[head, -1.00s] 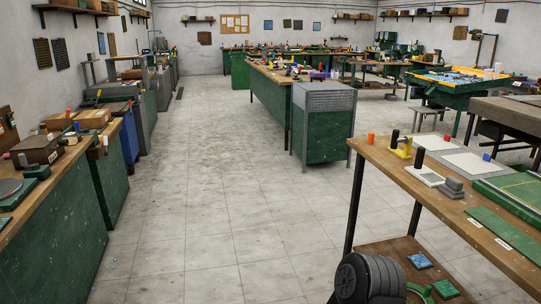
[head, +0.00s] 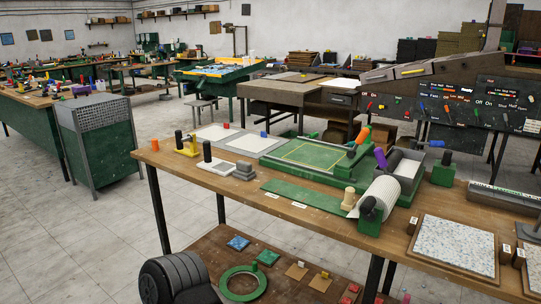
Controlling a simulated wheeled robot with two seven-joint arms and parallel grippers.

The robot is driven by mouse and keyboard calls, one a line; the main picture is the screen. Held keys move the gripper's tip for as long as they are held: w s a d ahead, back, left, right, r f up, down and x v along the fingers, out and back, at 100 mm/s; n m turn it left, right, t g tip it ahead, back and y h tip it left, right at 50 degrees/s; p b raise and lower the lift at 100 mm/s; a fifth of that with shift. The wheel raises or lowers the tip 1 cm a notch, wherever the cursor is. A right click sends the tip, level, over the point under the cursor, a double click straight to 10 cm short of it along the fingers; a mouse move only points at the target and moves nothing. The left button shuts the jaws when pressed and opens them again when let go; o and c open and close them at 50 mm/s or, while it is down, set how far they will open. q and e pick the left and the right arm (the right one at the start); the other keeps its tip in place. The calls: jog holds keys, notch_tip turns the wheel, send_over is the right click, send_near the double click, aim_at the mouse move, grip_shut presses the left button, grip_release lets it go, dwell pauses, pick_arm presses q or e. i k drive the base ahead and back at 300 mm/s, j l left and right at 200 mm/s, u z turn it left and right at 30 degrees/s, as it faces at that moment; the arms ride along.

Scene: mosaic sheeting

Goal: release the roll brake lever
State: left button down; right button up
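A white mesh roll (head: 380,196) sits at the right end of a green sheeting machine (head: 310,155) on the wooden bench. A green block with a dark knob (head: 369,210) stands at the roll's near end. Behind the roll rise an orange handle (head: 363,135), a purple handle (head: 381,158) and a dark handle (head: 396,160), all tilted. A green block with a dark knob (head: 444,168) stands to the right. I cannot tell which of these is the roll brake lever. Neither of my grippers is in view.
The bench top (head: 290,205) also carries a green strip (head: 305,200) and speckled mosaic sheets (head: 455,244). A lower shelf (head: 215,243) holds a green ring (head: 243,283) and tiles. A dark ribbed object (head: 175,279) stands at its left. A labelled panel (head: 450,100) is behind.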

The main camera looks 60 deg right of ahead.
aim_at(380, 157)
jog(key=z, duration=3.75)
